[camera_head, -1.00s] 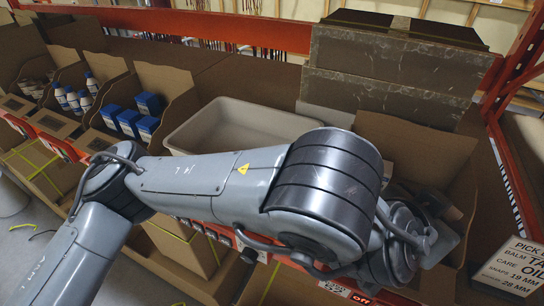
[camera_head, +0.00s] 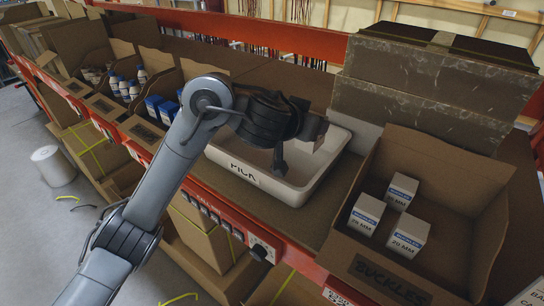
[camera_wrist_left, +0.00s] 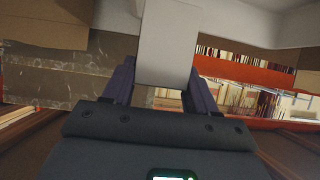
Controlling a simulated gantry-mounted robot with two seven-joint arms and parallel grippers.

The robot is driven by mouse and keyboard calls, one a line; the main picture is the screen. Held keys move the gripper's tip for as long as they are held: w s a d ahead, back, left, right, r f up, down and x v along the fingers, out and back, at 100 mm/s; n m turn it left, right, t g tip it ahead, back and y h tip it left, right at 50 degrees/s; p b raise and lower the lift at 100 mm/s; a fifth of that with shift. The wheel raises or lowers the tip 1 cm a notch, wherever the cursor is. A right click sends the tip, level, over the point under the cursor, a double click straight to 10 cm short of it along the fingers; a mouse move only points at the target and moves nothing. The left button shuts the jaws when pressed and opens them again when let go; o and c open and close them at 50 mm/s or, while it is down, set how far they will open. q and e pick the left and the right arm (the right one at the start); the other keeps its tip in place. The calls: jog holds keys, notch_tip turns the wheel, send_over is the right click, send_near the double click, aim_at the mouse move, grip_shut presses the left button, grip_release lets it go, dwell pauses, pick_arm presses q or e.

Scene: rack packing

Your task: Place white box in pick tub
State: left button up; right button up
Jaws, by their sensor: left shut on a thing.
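The pick tub (camera_head: 290,196) is a pale grey open tray marked PICK on its front, on the shelf in the middle of the head view. My left gripper (camera_head: 298,150) is over the tub. In the left wrist view the gripper (camera_wrist_left: 163,82) is shut on a plain white box (camera_wrist_left: 168,45), with one finger on each side of it. In the head view the held box is mostly hidden behind the gripper. My right gripper is not in view.
A cardboard bin labelled BUCKLES (camera_head: 388,278) at right holds several white boxes with blue labels (camera_head: 367,214). Blue boxes (camera_head: 169,111) and bottles (camera_head: 125,87) stand in bins at left. A stack of grey-brown cartons (camera_head: 425,90) rises behind the tub.

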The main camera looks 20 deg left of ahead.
pick_arm(q)
jog(key=shift+w+a+f, duration=0.7)
jog(key=shift+a+f, duration=1.3)
jog(key=shift+a, duration=0.1)
jog(key=shift+w+a+f, duration=0.75)
jog(key=shift+a+f, duration=1.25)
jog(key=shift+a, duration=0.05)
jog(key=shift+w+a+f, duration=0.7)
jog(key=shift+a+f, duration=1.3)
jog(key=shift+a, duration=0.1)
jog(key=shift+f, duration=0.15)
jog(key=o, duration=1.2)
jog(key=shift+c, duration=0.2)
jog(key=shift+s+r, duration=0.2)
jog(key=shift+r, duration=0.05)
jog(key=v, duration=1.1)
jog(key=shift+s+p, duration=0.3)
jog(key=shift+p, duration=0.1)
jog(key=shift+s+r, duration=0.1)
jog(key=shift+r, duration=0.05)
